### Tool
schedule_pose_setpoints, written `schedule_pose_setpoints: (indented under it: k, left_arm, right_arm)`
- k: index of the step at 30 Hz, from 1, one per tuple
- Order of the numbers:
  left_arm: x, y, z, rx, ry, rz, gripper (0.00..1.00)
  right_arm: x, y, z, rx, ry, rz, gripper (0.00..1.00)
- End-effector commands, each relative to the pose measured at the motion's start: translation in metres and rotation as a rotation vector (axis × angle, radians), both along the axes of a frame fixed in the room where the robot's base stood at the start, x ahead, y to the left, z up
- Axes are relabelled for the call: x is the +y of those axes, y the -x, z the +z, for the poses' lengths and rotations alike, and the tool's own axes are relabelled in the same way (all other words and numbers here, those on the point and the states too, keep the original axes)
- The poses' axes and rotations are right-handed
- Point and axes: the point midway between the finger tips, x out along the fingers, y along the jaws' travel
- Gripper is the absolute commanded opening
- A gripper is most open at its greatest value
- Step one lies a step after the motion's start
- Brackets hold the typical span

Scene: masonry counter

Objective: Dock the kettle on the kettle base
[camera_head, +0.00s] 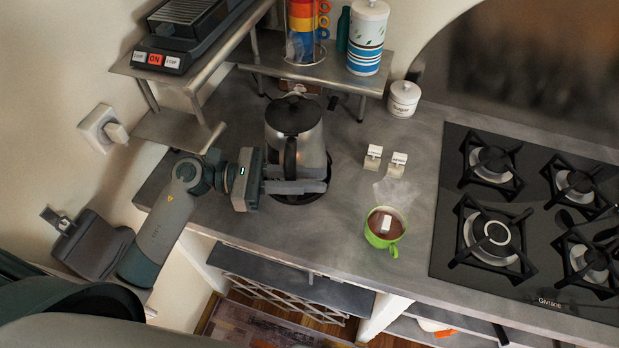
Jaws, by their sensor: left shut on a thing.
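The steel kettle (311,144) with a black lid and black handle stands upright on the counter, left of the middle. My left gripper (308,186) reaches in from the left and is shut on the kettle's handle, on the near side. The dark round kettle base (296,199) shows as a rim below the kettle, partly hidden by the kettle and my gripper. I cannot tell whether the kettle is fully seated on it. My right gripper is not in view.
A green mug (381,239) with a dark drink and two small white-tagged items (396,166) are right of the kettle. A sugar jar (404,97) and a metal shelf (325,72) with canisters stand behind. A gas hob (500,235) fills the right.

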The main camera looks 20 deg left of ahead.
Motion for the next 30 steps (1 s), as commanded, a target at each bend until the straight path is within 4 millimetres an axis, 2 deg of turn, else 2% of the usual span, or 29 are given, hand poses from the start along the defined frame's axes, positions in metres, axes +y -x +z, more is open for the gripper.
schedule_pose_setpoints:
  k: [30]
  left_arm:
    - [-0.0001,-0.0004,-0.0009,-0.007,0.002,0.0,0.0]
  right_arm:
    - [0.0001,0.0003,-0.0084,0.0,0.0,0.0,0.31]
